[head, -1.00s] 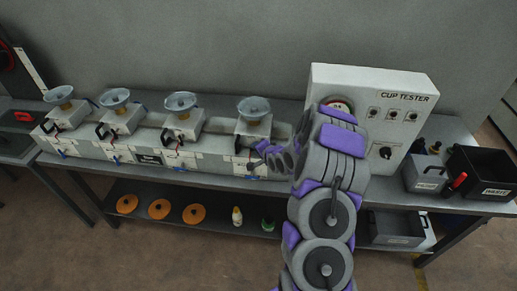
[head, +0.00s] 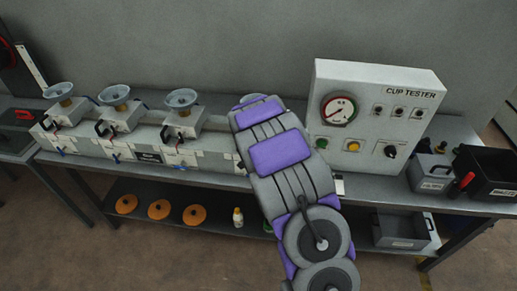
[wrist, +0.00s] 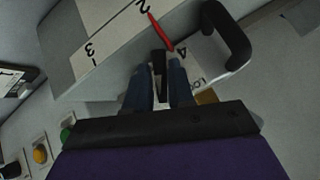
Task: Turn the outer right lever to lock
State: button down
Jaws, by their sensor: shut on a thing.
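In the wrist view my gripper (wrist: 160,82) has its two dark blue fingers close together, shut on a narrow black piece (wrist: 158,66) that looks like the lever. Most of this piece is hidden between the fingers. Partly covered lettering, perhaps a lock label (wrist: 199,82), is just right of the fingertips. A red pointer (wrist: 158,32) lies above them over a light panel with the numbers 2, 3 and 4. A thick black handle (wrist: 236,42) stands to the upper right. In the head view my arm hides the gripper and most of the rightmost unit.
The cup tester box (head: 370,120) stands right of my arm, with a gauge, buttons and a knob. Three cup units (head: 118,115) stand to the left on the bench. A dark bin (head: 487,172) and a grey box (head: 428,172) are at the right end.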

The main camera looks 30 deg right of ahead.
jog(key=shift+f+n+g+b, duration=0.2)
jog(key=shift+n+g+b, duration=0.1)
jog(key=shift+b, duration=0.45)
jog(key=shift+a+f+h+b, duration=0.1)
jog(key=shift+h+b, duration=0.5)
jog(key=shift+b, duration=0.4)
jog(key=n+g+h+b, duration=0.1)
jog(key=b, duration=0.4)
jog(key=shift+w+a, duration=0.1)
jog(key=shift+a, duration=0.05)
jog(key=shift+r+b, duration=0.35)
jog(key=c, duration=1.1)
grip_release()
jog(key=shift+w+a, duration=0.1)
jog(key=p+v, duration=0.1)
jog(key=v, duration=1)
jog(key=p+v, duration=0.1)
jog(key=v, duration=0.5)
jog(key=shift+w+a+p, duration=0.15)
jog(key=shift+a+p, duration=0.2)
jog(key=shift+a, duration=0.15)
